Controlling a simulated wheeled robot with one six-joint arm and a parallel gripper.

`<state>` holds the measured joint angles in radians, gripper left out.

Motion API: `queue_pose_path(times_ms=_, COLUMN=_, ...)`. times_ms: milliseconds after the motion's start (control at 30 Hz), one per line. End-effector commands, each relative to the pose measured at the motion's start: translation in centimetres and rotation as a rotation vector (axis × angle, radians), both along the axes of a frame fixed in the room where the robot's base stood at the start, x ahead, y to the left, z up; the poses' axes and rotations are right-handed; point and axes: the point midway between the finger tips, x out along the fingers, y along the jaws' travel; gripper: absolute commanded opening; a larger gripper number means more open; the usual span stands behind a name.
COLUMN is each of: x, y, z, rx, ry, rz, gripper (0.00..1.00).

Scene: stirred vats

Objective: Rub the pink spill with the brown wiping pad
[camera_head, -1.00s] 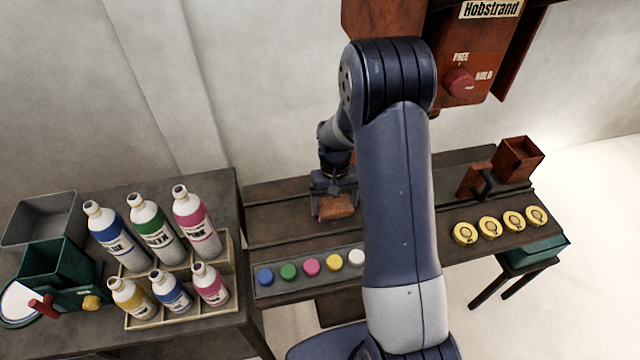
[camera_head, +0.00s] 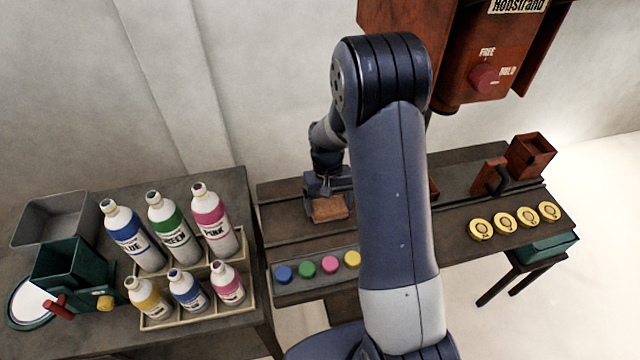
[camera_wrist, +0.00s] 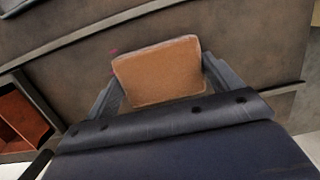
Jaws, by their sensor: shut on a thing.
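The brown wiping pad (camera_head: 330,208) is held in my gripper (camera_head: 327,192), low over the dark bench top (camera_head: 285,222). In the wrist view the pad (camera_wrist: 158,72) sits between the two fingers of my gripper (camera_wrist: 160,78), which are shut on its sides. A small pink trace of the spill (camera_wrist: 113,52) shows on the bench beside the pad's upper left corner. The rest of the spill is hidden, and I cannot tell whether the pad touches the bench. In the head view no spill shows.
Colored buttons (camera_head: 308,267) line the bench's front strip. Yellow discs (camera_head: 503,223) and a red-brown box (camera_head: 531,155) are at right. A rack (camera_head: 205,308) with several bottles stands on the left table. A red-brown machine (camera_head: 480,60) hangs above.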

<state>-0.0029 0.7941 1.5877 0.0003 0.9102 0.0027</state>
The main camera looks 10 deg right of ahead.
Motion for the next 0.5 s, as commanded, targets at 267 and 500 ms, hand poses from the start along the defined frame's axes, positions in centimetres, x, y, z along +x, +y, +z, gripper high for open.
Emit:
queue_pose_path(times_ms=267, x=-0.2, y=0.0, z=3.4, rx=0.0, ry=-0.001, rz=0.0, gripper=0.67)
queue_pose_path(times_ms=500, x=-0.4, y=0.0, z=5.6, rx=0.0, ry=-0.001, rz=0.0, gripper=0.67)
